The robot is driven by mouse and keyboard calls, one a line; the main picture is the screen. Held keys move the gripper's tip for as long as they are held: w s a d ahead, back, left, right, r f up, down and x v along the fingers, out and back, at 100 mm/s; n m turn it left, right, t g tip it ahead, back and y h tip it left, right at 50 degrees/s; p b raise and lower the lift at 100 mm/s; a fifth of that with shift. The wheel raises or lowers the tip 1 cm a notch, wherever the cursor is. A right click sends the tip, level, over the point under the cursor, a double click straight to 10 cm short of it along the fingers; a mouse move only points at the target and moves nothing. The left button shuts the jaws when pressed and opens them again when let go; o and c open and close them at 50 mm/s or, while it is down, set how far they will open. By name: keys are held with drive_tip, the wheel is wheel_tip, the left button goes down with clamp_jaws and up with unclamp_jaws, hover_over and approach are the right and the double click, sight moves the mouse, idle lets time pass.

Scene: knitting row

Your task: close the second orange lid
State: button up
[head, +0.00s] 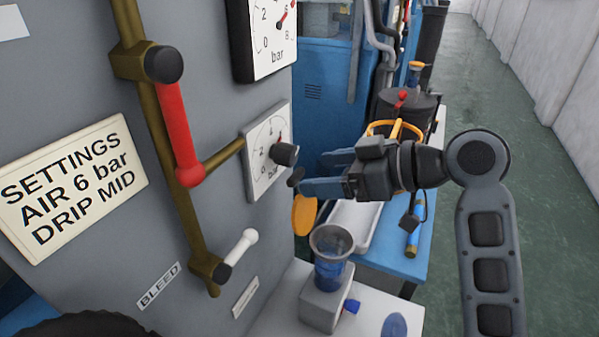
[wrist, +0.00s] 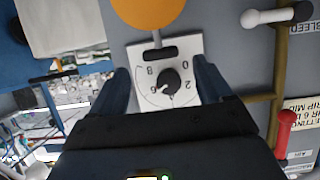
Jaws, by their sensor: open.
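An orange lid (head: 304,214), a flat round disc, stands roughly upright close to the grey panel, behind and left of an open clear cup (head: 330,262) with blue inside. The cup's mouth is uncovered. The wrist view shows the orange disc (wrist: 148,9) cut off at the top edge, beside a dark stub. A smaller orange lid (head: 416,65) lies level on a far blue cup. My gripper (head: 312,172) is open and empty, above the near lid and facing the panel. In the wrist view its fingers flank a white dial plate (wrist: 160,105) with a black knob (wrist: 170,82).
A red-handled lever (head: 180,135) and a white-handled lever (head: 241,246) sit on brass pipes left of the gripper. A blue table (head: 405,255) with a white tray is behind. The green floor at right is clear.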

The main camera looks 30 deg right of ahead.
sight(300, 177)
drive_tip(key=shift+p+x, duration=0.3)
drive_tip(key=shift+x, duration=2.85)
drive_tip(key=c, duration=1.4)
drive_tip(key=shift+c, duration=0.2)
drive_tip(key=shift+s+f+b, duration=0.1)
drive_tip(key=shift+b, duration=0.35)
